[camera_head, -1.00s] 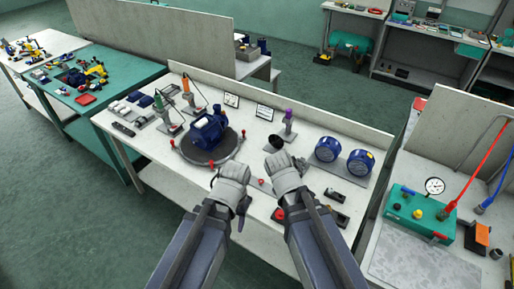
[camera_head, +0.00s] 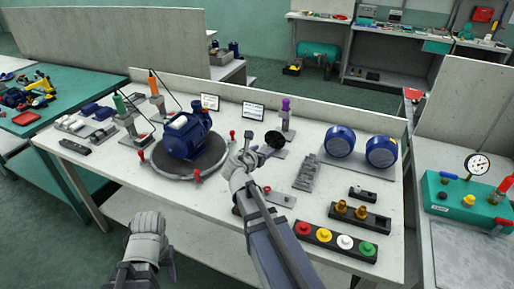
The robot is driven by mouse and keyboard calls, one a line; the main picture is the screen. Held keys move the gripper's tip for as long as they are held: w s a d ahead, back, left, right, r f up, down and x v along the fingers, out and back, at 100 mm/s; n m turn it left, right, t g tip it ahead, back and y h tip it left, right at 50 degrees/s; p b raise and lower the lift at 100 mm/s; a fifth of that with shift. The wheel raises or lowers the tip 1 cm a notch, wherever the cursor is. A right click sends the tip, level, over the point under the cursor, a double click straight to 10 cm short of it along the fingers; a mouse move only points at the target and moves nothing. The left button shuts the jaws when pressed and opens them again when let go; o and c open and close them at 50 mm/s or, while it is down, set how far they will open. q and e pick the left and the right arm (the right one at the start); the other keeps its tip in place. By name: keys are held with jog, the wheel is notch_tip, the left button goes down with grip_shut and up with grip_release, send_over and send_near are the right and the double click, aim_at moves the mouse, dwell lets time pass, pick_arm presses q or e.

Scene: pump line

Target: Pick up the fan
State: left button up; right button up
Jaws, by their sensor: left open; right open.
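No part is labelled as the fan. A small round black part (camera_head: 274,140), which may be the fan, shows just beyond my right gripper (camera_head: 245,160), over the middle of the white bench (camera_head: 325,190). I cannot tell whether the two touch. My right gripper is open, and its fingers are small and partly hidden by the hand. My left gripper (camera_head: 150,222) is open and low at the front left, in front of the bench edge, with nothing seen in it. A blue motor (camera_head: 188,135) sits on a round grey turntable (camera_head: 212,168) to the left.
Two round blue parts (camera_head: 340,141) stand on a grey plate at the right. A purple-topped tool (camera_head: 286,112) stands behind the black part. A button box (camera_head: 336,241) and a holder with brass fittings (camera_head: 360,216) lie at the front right. Red-knobbed posts (camera_head: 197,176) ring the turntable.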

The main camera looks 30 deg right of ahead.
jog(key=shift+w, duration=0.15)
jog(key=shift+b+x, duration=0.45)
jog(key=shift+x, duration=0.75)
jog(key=shift+w+d, duration=0.15)
jog(key=shift+d, duration=0.2)
jog(key=b+x, duration=0.1)
jog(key=x, duration=0.4)
jog(key=shift+d+r, duration=0.15)
jog(key=shift+r, duration=0.15)
grip_shut()
